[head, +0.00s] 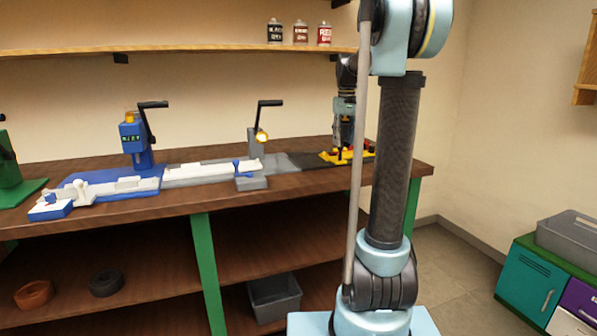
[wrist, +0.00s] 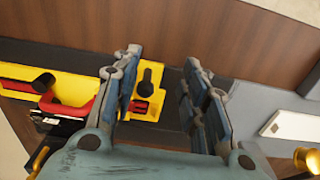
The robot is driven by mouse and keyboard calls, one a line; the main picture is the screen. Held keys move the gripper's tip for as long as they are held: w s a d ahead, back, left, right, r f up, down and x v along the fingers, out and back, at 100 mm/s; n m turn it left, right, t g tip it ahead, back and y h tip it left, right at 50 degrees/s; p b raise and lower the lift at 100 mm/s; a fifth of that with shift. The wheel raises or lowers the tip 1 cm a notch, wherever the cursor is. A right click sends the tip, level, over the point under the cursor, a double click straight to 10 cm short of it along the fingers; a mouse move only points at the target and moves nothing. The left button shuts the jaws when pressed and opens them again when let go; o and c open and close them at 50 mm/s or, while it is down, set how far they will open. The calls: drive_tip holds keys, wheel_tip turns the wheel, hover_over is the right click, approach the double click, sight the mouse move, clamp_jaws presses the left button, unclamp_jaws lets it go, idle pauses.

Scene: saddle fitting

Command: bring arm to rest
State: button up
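My gripper (wrist: 158,85) is open in the wrist view, its two fingers apart with nothing between them. Below it lie the dark mat and brown bench top, with a yellow fixture (wrist: 75,88) carrying red parts and black knobs at the left. In the head view my gripper (head: 341,148) points down over the right end of the workbench (head: 290,158), just above the yellow fixture (head: 362,156). My arm partly hides that area, so I cannot tell there whether the gripper touches the fixture.
A blue press (head: 137,145) and a grey lever fixture (head: 250,182) stand on the bench to the left. A shelf (head: 190,48) with several small bottles runs above. A grey bin (head: 275,297) sits below. Cabinets (head: 530,283) stand at the right, with open floor between.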

drive_tip(key=s+f+m, duration=0.1)
drive_tip(key=s+f, duration=0.6)
drive_tip(key=s, duration=0.5)
drive_tip(key=s+a+f+m+t, duration=0.1)
drive_tip(key=s+f, duration=0.7)
drive_tip(key=s, duration=0.4)
drive_tip(key=s+a+f+m+t, duration=0.1)
drive_tip(key=s+f, duration=0.7)
drive_tip(key=s, duration=0.5)
drive_tip(key=shift+w+f, duration=0.25)
drive_tip(key=shift+w, duration=0.25)
